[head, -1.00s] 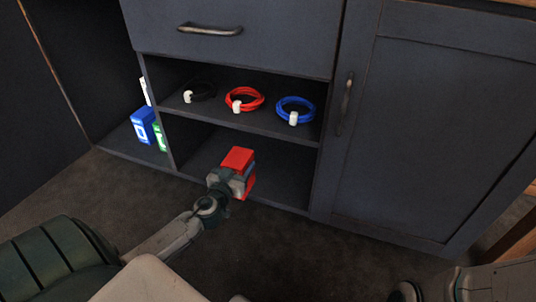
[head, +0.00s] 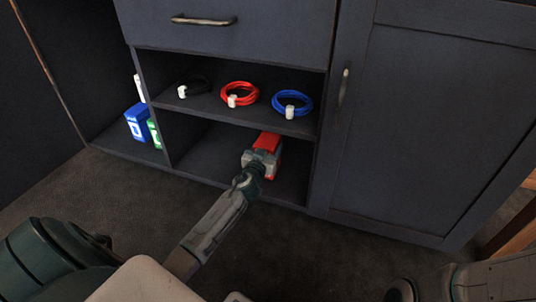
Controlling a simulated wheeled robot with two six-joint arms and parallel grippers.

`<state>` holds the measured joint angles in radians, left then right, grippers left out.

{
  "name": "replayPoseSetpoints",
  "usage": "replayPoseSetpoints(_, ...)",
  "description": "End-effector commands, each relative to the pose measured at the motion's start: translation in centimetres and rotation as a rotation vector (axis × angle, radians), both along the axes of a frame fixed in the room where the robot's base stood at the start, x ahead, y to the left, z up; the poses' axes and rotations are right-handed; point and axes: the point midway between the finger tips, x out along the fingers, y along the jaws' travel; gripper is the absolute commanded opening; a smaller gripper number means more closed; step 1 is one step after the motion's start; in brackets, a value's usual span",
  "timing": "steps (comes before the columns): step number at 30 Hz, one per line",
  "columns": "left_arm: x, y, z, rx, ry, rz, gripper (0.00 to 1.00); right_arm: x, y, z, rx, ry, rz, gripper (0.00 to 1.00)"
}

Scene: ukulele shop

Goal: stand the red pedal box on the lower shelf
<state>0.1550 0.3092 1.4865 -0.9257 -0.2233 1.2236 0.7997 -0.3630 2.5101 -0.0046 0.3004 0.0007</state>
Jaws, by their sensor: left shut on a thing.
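The red pedal box (head: 268,141) is at the mouth of the lower compartment, towards its right half. My left gripper (head: 262,156) is shut on it, and the gripper hides much of its front and lower part. I cannot tell whether the box touches the lower shelf (head: 205,158). The bare lower shelf shows to the left of the box. My right gripper is not clearly in view; only part of my right arm shows at the bottom right.
The shelf above holds a black cable (head: 197,86), a red cable (head: 240,94) and a blue cable (head: 292,103). A blue box (head: 138,122) and a green box (head: 154,134) stand in the left bay. A closed cabinet door (head: 425,120) is at the right.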

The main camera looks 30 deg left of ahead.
Motion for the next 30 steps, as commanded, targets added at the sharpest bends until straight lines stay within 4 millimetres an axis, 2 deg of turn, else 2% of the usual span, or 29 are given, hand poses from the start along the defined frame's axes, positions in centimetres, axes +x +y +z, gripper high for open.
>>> replayPoseSetpoints(1, 0.03, -0.02, -1.18, 0.000, -0.001, 0.000, 0.27, 0.02, 0.00, -1.13, 0.000, 0.001, 0.000, 0.36)
replayPoseSetpoints(3, 0.02, -0.02, -1.64, 0.000, -0.002, -0.001, 0.27, 0.06, -0.01, -1.53, 0.000, 0.002, 0.001, 0.36)
replayPoseSetpoints(14, 0.00, -0.01, -1.75, -0.001, -0.002, -0.001, 0.27, 0.03, -0.01, -1.59, -0.001, 0.001, 0.002, 0.36)
replayPoseSetpoints(15, -0.03, 0.00, -1.75, 0.000, 0.000, 0.000, 0.69, 0.04, 0.00, -1.48, -0.001, 0.002, 0.001, 0.36)
replayPoseSetpoints(18, -0.03, 0.00, -1.72, 0.000, 0.000, 0.000, 0.85, 0.05, 0.00, -1.45, -0.001, 0.002, 0.001, 0.36)
replayPoseSetpoints(28, -0.03, 0.00, -1.41, 0.000, 0.000, 0.000, 0.85, 0.05, 0.00, -1.12, -0.002, 0.002, 0.001, 0.36)
replayPoseSetpoints(30, -0.64, -0.13, -1.60, 0.000, 0.001, -0.001, 0.85, 0.05, 0.00, -1.14, -0.002, 0.002, 0.001, 0.36)
